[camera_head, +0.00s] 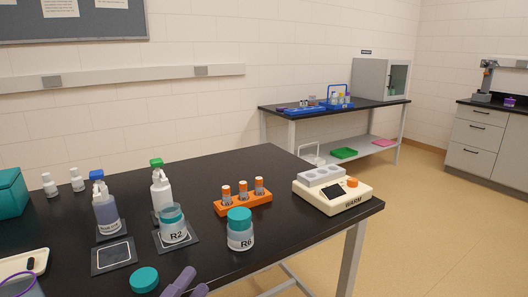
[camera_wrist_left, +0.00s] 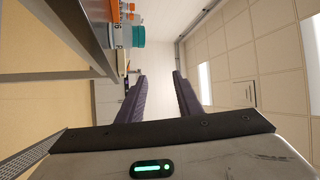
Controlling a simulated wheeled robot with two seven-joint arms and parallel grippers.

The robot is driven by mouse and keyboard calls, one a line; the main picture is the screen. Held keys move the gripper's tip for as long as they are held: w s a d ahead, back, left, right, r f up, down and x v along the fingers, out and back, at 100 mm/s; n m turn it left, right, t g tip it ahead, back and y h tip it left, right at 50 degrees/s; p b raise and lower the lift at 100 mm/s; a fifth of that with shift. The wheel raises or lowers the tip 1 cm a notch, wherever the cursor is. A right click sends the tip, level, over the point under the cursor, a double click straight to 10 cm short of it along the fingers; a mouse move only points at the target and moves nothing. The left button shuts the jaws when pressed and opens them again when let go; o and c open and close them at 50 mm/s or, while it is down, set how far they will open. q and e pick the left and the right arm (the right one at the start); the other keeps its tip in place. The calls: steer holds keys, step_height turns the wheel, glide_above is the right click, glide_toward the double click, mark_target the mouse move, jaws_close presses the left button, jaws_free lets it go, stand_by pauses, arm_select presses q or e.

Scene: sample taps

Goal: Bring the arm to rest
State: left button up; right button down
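My left gripper (camera_head: 185,285) shows at the bottom edge of the head view as two purple-grey fingers, low by the near side of the black table (camera_head: 300,233). In the left wrist view the fingers of the gripper (camera_wrist_left: 160,85) stand apart with nothing between them. The wrist view is tipped, with the table edge and a teal-capped jar (camera_wrist_left: 138,36) at its upper left. My right gripper is in neither view.
Near the gripper are a teal lid (camera_head: 144,280), jar R2 (camera_head: 173,228) on a dark pad and teal-capped jar R6 (camera_head: 240,232). An orange tube rack (camera_head: 243,203) and a cream warmer (camera_head: 333,197) stand further right. Blue-capped (camera_head: 106,212) and green-capped (camera_head: 161,190) bottles stand left.

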arm_select(q)
steer(key=s+a+f+n+g+y, duration=0.1)
steer(key=s+f+n+y, duration=0.1)
steer(key=f+n, duration=0.4)
steer(key=s+a+f+n+g+y, duration=0.1)
steer(key=a+f+n+g+y, duration=0.15)
steer(key=f, duration=0.55)
steer(key=s+f+n+g+y, duration=0.2)
steer(key=s+f+n+g, duration=0.4)
steer(key=s+f+n, duration=0.4)
steer(key=s+f, duration=0.6)
steer(key=f, duration=0.2)
steer(key=shift+d+f+n+y, duration=0.25)
steer(key=shift+d+n+y, duration=0.1)
steer(key=shift+d, duration=0.05)
steer(key=shift+g, duration=0.25)
